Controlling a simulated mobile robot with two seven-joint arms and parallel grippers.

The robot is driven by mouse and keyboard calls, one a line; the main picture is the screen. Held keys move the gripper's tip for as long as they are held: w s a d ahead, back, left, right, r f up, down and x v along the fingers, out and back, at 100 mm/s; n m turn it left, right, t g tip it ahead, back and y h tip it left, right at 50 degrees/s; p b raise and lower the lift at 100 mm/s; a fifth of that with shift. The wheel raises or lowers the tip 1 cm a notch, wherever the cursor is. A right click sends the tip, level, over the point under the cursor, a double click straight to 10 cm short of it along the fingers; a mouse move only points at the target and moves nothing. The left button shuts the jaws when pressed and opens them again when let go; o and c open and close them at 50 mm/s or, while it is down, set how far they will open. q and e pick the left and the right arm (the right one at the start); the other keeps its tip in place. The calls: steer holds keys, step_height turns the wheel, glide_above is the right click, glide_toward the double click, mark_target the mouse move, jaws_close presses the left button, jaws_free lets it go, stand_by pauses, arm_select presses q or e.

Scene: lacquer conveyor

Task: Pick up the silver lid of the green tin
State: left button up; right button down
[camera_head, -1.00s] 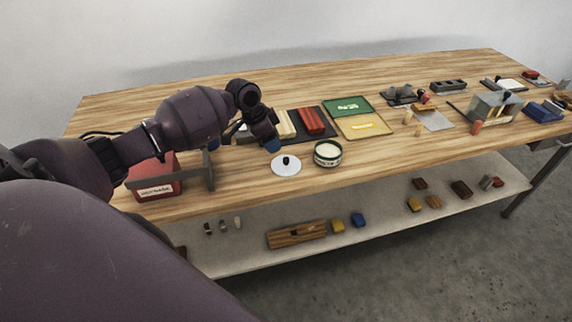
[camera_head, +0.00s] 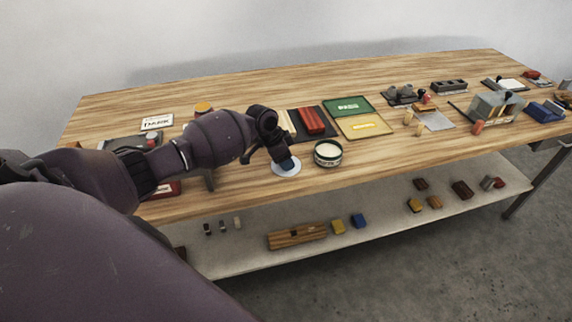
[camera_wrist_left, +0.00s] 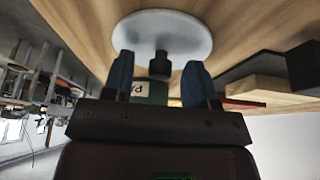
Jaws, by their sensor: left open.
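The silver lid (camera_head: 283,173) is a pale round disc lying flat on the wooden table. In the left wrist view the lid (camera_wrist_left: 185,28) shows its black knob (camera_wrist_left: 160,66). The green tin (camera_head: 328,155) is a round dark-green pot with a pale top, standing just right of the lid. My left gripper (camera_head: 287,163) is right over the lid and hides its knob in the head view. In the left wrist view the blue fingertips (camera_wrist_left: 160,78) are apart, with the knob in line with the gap between them. Whether they touch it, I cannot tell. My right gripper is not in view.
A green tray (camera_head: 348,106) and a yellow tray (camera_head: 364,127) lie behind the tin. Red bars (camera_head: 311,121) lie on a dark mat behind the lid. The bench's front edge is close to the lid. A lower shelf (camera_head: 380,222) holds several small blocks.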

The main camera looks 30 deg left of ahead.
arm_select(q)
jaws_close()
